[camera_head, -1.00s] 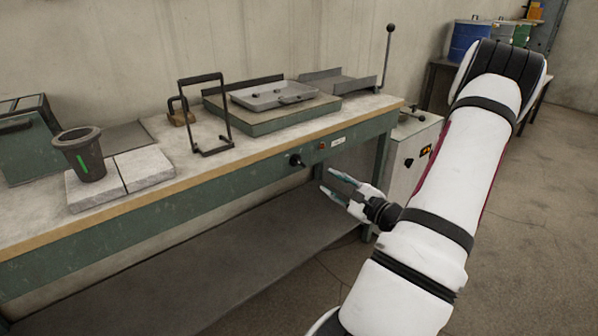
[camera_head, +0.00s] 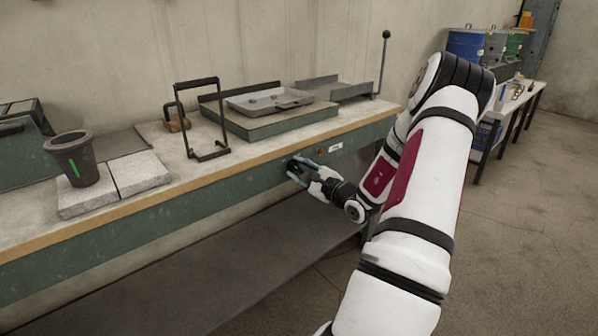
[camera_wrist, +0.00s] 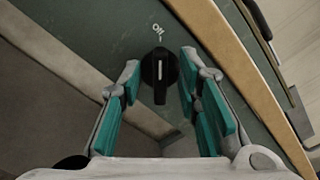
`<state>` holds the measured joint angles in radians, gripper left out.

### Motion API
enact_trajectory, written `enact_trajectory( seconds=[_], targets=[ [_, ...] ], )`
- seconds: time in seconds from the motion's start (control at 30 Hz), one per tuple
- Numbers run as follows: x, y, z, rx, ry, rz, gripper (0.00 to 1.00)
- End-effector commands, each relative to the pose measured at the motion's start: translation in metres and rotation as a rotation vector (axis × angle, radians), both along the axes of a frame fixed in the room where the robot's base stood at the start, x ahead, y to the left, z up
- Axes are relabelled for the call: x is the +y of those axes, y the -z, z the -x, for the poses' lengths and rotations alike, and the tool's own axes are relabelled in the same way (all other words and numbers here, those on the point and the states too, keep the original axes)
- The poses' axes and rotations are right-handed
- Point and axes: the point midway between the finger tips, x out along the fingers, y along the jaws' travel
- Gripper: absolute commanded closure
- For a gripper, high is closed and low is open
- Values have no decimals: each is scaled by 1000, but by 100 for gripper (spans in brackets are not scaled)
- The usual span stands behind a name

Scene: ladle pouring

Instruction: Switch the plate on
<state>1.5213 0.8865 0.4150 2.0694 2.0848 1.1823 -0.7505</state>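A black rotary knob (camera_wrist: 160,72) with a pale pointer line sits on the green front panel of the bench, between my open fingers in the wrist view. A white label by it appears to read "off", and the pointer line is aimed roughly at it. My gripper (camera_wrist: 160,105) is open around the knob, one teal-padded finger on each side, with gaps visible. In the head view my gripper (camera_head: 299,174) is at the bench front and partly covers the knob (camera_head: 292,165). The plate (camera_head: 240,125), a flat slab with a metal tray (camera_head: 300,103) on it, is on the bench above.
A small red indicator (camera_head: 320,151) and a white label (camera_head: 336,147) are right of the knob. A dark wire frame (camera_head: 207,157) and a dark crucible (camera_head: 76,160) stand on the bench top. The wooden bench edge (camera_head: 215,167) runs above the panel.

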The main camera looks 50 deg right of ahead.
Motion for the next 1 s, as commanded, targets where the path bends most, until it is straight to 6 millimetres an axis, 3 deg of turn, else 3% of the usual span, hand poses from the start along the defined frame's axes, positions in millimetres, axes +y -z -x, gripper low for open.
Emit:
enact_trajectory(
  seconds=[0.23, 0.37, 0.73, 1.0],
  targets=[
    [0, 0, -1, 0, 0, 0, 71],
    [0, 0, 0, 0, 0, 0, 100],
    [0, 0, 0, -4, -1, -18, 100],
    [0, -2, 0, -34, -2, -143, 100]
  ],
)
